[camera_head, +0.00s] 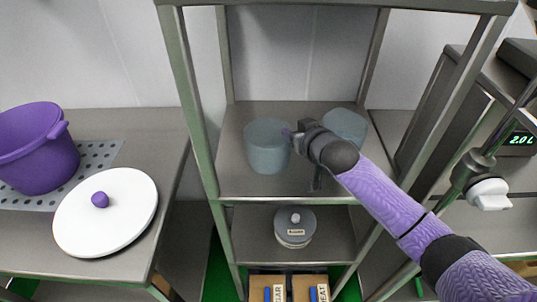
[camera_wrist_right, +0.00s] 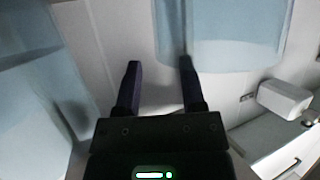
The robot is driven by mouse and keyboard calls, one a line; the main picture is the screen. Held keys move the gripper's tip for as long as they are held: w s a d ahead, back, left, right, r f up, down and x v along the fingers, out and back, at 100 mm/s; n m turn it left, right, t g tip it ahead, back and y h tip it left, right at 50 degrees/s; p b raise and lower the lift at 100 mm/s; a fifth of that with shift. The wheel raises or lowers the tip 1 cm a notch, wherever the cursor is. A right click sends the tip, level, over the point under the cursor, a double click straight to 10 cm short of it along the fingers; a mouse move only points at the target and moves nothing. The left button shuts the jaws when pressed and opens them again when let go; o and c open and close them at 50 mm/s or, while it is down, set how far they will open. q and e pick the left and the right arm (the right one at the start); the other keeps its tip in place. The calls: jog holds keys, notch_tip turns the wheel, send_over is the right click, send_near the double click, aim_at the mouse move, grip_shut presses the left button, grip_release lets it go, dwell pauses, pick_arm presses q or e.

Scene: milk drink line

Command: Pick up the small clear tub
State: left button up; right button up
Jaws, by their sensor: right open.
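Two clear bluish tubs stand on the upper shelf of the metal rack. The left tub (camera_head: 268,150) is in full view except its right edge; the right tub (camera_head: 346,122) is partly hidden behind my right wrist. I cannot tell which one is the small tub. My right gripper (camera_head: 289,134) is open, its fingertips at the left tub's right side. In the right wrist view the open fingers (camera_wrist_right: 160,72) point at a gap, with one fingertip overlapping the edge of a tub (camera_wrist_right: 225,35). Another tub surface (camera_wrist_right: 35,110) shows at left. Contact cannot be told.
Rack posts (camera_head: 193,110) flank the shelf (camera_head: 235,180). A lidded grey pot (camera_head: 295,228) sits on the lower shelf. At left, a purple pot (camera_head: 38,150) and a white lid (camera_head: 105,215) rest on a counter. A scale display (camera_head: 520,140) is at right.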

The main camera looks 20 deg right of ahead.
jog(key=x, duration=0.3)
jog(key=shift+s+f+b, duration=0.1)
jog(key=shift+f+b, duration=0.05)
jog(key=shift+b, duration=0.25)
grip_shut()
jog(key=shift+s+f, duration=0.1)
dwell(0.8)
